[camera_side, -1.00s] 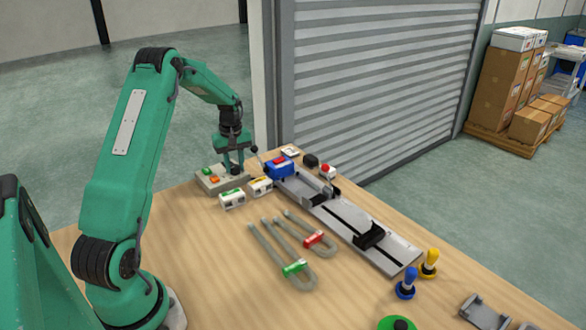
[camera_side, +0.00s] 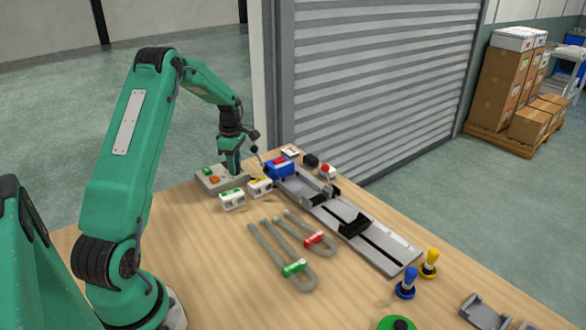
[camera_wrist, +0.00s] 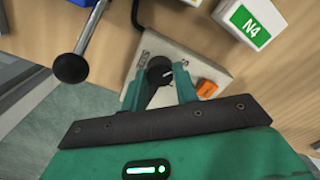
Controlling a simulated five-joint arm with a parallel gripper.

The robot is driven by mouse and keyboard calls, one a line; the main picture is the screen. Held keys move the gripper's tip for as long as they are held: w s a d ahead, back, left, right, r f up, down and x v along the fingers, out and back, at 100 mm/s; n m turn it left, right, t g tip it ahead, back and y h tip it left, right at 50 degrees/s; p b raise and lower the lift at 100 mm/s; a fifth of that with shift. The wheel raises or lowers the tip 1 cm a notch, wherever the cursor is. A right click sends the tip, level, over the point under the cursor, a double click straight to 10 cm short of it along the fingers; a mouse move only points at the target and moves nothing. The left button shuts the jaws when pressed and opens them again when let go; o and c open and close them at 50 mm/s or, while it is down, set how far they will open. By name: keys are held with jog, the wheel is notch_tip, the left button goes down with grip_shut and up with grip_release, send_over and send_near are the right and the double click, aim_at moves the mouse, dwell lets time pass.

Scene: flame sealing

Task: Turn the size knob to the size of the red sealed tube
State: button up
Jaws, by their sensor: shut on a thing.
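My gripper (camera_wrist: 163,84) is shut on the black size knob (camera_wrist: 160,70), with one finger on each side, in the wrist view. A pale mark on the knob points to the right. The knob stands on a grey control box (camera_wrist: 198,67). Lettering on the box is partly hidden and too small to read surely. In the side view my gripper (camera_side: 232,170) reaches down onto the box (camera_side: 211,184) and hides the knob. The red sealed tube (camera_side: 313,238), a U-shaped grey tube with a red clip, lies on the table.
An orange button (camera_wrist: 206,88) is close beside one finger. A black-ended lever (camera_wrist: 70,66) is near my gripper. A white box marked N4 (camera_wrist: 250,27) stands nearby. A grey rail (camera_side: 385,250) with a black carriage (camera_side: 354,224) lies right of the tubes, including a green-clipped one (camera_side: 295,268).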

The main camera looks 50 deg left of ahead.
jog(key=shift+r+n, duration=0.1)
jog(key=shift+n, duration=0.4)
jog(key=o, duration=1)
jog(key=shift+c, duration=0.2)
jog(key=shift+r, duration=3.9)
